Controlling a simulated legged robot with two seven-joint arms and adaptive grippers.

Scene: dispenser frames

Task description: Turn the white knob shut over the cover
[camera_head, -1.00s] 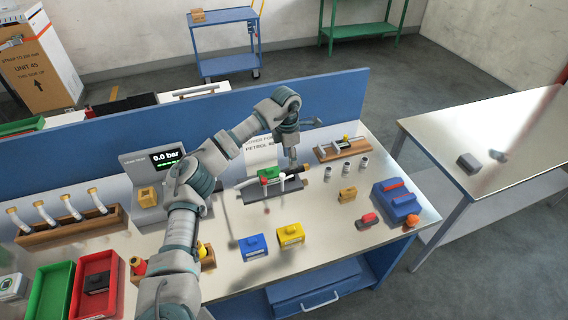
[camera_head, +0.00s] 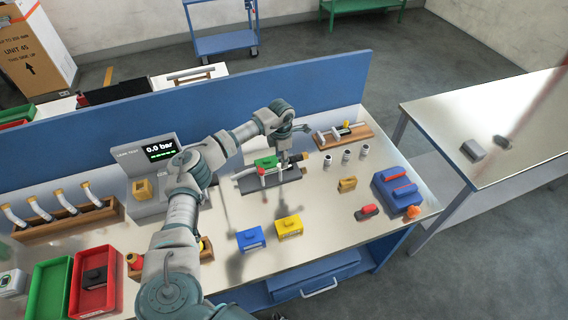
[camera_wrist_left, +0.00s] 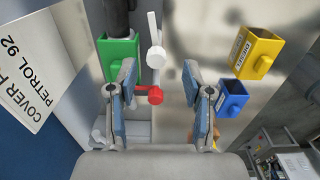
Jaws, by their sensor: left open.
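A pipe fixture (camera_head: 252,183) with a green block (camera_head: 265,162) lies on the bench near the back panel. In the left wrist view the green block (camera_wrist_left: 118,50) is at left. A white knob with a long handle (camera_wrist_left: 155,55) stands beside it, and a red knob (camera_wrist_left: 156,95) is below on a red stem. My left gripper (camera_head: 284,163) is over the right part of the fixture, pointing down. In the wrist view its open fingers (camera_wrist_left: 158,72) flank the white knob; contact is not clear. I cannot tell which part is the cover. My right gripper is not in view.
Yellow (camera_head: 289,227) and blue (camera_head: 250,238) boxes stand in front of the fixture. Several small cylinders (camera_head: 346,155) and a wooden rack (camera_head: 343,135) are to the right. A pressure display (camera_head: 160,150) and the blue panel (camera_head: 200,108) are behind.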

